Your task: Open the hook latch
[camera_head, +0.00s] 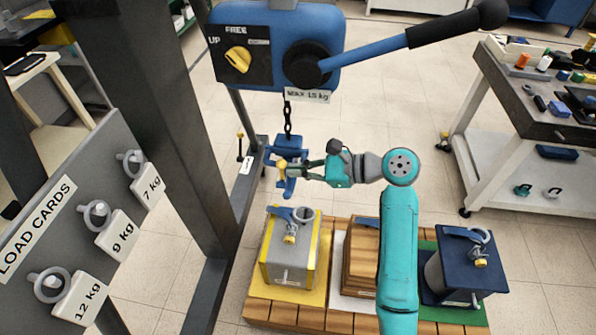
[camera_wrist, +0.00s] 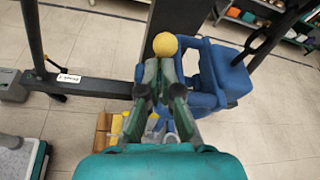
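A blue hook block (camera_head: 288,148) hangs on a dark chain under the blue hoist. Its hook reaches down below it; the block also shows in the wrist view (camera_wrist: 228,75). A yellow knob (camera_head: 281,165) is at the front of the hook; in the wrist view this knob (camera_wrist: 165,44) is just beyond my fingertips. My gripper (camera_head: 296,171) comes from the right with its fingertips at the hook. In the wrist view my gripper's fingers (camera_wrist: 164,82) stand close on both sides of a narrow gap below the knob. Whether they grip the latch is unclear.
The blue hoist (camera_head: 275,50) with its long handle (camera_head: 415,38) is above my arm. Below are a yellow-grey load (camera_head: 290,258), a wooden load (camera_head: 361,258) and a dark blue load (camera_head: 464,265) on a pallet (camera_head: 300,316). A grey post (camera_head: 150,90) stands left.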

